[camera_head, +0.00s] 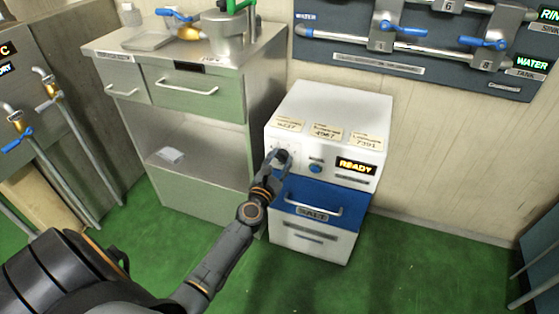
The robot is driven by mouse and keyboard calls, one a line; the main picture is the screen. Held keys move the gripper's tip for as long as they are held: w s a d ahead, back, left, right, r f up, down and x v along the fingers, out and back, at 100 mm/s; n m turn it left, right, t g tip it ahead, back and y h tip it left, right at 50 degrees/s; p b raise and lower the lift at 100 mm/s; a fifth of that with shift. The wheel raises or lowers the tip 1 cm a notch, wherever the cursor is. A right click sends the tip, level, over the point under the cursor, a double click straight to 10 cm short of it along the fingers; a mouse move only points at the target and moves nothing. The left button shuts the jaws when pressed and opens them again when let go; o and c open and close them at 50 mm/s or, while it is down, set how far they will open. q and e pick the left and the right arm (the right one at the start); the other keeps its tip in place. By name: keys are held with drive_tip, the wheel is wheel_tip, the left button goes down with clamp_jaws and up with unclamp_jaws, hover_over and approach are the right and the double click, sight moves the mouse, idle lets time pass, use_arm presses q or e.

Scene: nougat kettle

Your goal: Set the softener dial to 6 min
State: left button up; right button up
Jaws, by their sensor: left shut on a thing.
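The softener (330,110) is a white box unit with a blue drawer front (328,197) marked SALT, standing against the wall in the head view. Its panel has a lit READY display (356,166) and a blue button (316,168). The dial is at the left of the panel, mostly hidden behind my left gripper (279,158). My left gripper is at the panel, shut on the dial. The dial's pointer and minute marks are too small and covered to read. My right gripper is not in view.
A grey-green cabinet (185,83) with an open shelf stands left of the softener. Pipes with blue-handled valves (490,43) run along the wall panel at upper right. Taps (17,140) are at far left. The green floor (420,270) is clear at front right.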

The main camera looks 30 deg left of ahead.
use_arm(q)
drive_tip(key=shift+m, duration=1)
drive_tip(key=m+p, duration=0.1)
drive_tip(key=m, duration=0.2)
drive_tip(key=shift+d+m, duration=0.1)
drive_tip(key=shift+m, duration=0.2)
drive_tip(key=m+p, duration=0.1)
drive_tip(key=m, duration=0.2)
drive_tip(key=shift+f+m, duration=0.1)
drive_tip(key=shift+m, duration=0.7)
drive_tip(key=m+p, duration=0.3)
drive_tip(key=m, duration=0.3)
drive_tip(key=shift+f, duration=0.15)
drive_tip(key=m+p, duration=0.2)
drive_tip(key=m, duration=0.5)
drive_tip(key=shift+f+p, duration=0.15)
drive_tip(key=shift+p, duration=0.2)
drive_tip(key=shift+f+m+p, duration=0.1)
drive_tip(key=shift+m+p, duration=0.3)
drive_tip(key=shift+m, duration=1.3)
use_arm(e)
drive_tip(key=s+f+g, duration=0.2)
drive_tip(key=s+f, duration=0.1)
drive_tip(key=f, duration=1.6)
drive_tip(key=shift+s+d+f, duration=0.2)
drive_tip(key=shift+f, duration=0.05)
use_arm(q)
drive_tip(key=o, duration=1.2)
